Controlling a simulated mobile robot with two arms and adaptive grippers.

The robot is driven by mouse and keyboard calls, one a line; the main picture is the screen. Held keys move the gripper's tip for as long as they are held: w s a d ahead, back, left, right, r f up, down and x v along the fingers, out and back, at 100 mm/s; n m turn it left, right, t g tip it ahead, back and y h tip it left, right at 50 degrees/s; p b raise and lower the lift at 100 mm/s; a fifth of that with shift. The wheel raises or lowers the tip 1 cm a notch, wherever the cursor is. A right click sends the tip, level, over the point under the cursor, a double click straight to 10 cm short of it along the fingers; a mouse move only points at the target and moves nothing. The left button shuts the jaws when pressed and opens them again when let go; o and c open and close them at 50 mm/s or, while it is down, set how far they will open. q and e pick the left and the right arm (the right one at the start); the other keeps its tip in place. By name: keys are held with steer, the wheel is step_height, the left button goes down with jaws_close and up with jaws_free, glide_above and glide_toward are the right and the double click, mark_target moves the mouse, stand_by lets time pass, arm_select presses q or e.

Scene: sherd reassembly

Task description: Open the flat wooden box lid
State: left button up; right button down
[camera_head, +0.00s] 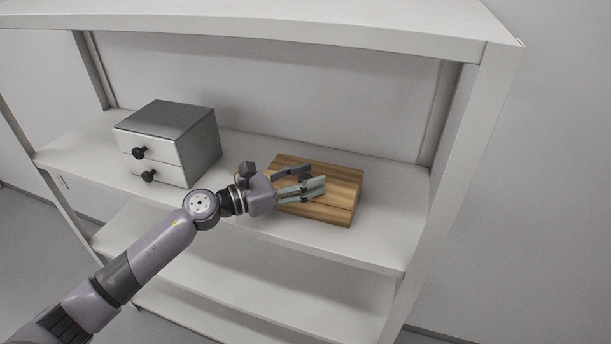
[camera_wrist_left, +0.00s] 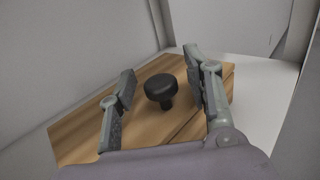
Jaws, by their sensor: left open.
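The flat wooden box (camera_head: 334,196) lies on the upper shelf board, right of the small drawer unit. Its lid looks closed, with a seam along the front side. My left gripper (camera_head: 304,179) is over the box and open, its fingers reaching across the lid from the left. In the left wrist view, the box (camera_wrist_left: 75,138) fills the lower middle, and a round black knob (camera_wrist_left: 161,89) stands up from it. The open fingers of my left gripper (camera_wrist_left: 160,82) are on either side of the knob, with gaps visible. In the head view the fingers hide the knob. My right gripper is not in view.
A grey drawer unit (camera_head: 201,137) with two white drawers and black knobs stands left of the box. A white shelf board (camera_head: 389,215) is clear right of the box. The top board (camera_head: 300,22) and right upright (camera_head: 452,165) bound the space.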

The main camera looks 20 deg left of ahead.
arm_select(q)
jaws_close()
stand_by(0.5)
